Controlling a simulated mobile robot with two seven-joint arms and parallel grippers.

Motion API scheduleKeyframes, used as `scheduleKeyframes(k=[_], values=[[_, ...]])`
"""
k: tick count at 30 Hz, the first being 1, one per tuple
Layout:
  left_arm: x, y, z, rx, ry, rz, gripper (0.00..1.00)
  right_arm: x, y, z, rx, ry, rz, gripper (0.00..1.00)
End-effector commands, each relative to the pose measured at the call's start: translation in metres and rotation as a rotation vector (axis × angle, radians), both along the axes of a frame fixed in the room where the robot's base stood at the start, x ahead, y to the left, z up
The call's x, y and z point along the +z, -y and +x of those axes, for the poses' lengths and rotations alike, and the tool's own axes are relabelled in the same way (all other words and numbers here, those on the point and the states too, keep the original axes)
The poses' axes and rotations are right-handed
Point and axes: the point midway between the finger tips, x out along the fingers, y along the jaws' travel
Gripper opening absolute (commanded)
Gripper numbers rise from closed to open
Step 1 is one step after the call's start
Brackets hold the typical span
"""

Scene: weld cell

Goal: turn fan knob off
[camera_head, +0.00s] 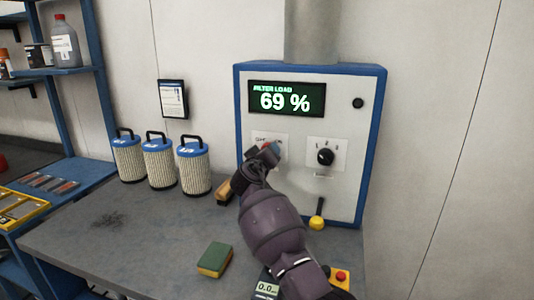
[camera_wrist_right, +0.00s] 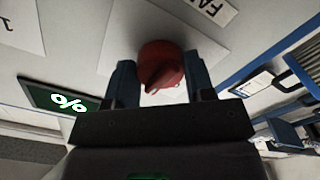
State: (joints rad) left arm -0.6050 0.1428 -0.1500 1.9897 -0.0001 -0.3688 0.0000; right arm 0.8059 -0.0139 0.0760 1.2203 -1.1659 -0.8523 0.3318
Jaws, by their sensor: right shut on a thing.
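The fan knob is a red knob (camera_wrist_right: 160,66) on a white plate, with a partly cut-off label starting "FA" (camera_wrist_right: 212,8) beside it in the wrist view. My right gripper (camera_head: 266,154) is at the left white plate of the blue-edged control box (camera_head: 372,140) in the head view. Its fingers stand on both sides of the red knob in the wrist view and are shut on it. In the head view the gripper hides most of the knob. My left gripper is not in view.
A black knob (camera_head: 326,157) sits to the right on the box, below a display (camera_head: 287,98) reading "FILTER LOAD 69 %". A yellow-handled part (camera_head: 317,221) is below it. Several filters (camera_head: 159,163), a green-yellow sponge (camera_head: 214,259) and a brush (camera_head: 224,191) are on the bench.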

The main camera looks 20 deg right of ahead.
Motion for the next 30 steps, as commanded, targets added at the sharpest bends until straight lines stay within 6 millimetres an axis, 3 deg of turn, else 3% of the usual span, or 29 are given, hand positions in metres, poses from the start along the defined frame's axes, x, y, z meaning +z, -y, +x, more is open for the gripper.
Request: scheduleKeyframes(k=[21, 30], values=[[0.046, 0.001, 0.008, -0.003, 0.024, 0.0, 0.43, 0.003, 0.002, 0.0, -0.001, -0.368, -0.543, 0.25], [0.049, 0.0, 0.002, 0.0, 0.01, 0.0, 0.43, 0.003, 0.001, 0.0, -0.001, -0.462, -0.682, 0.25]])
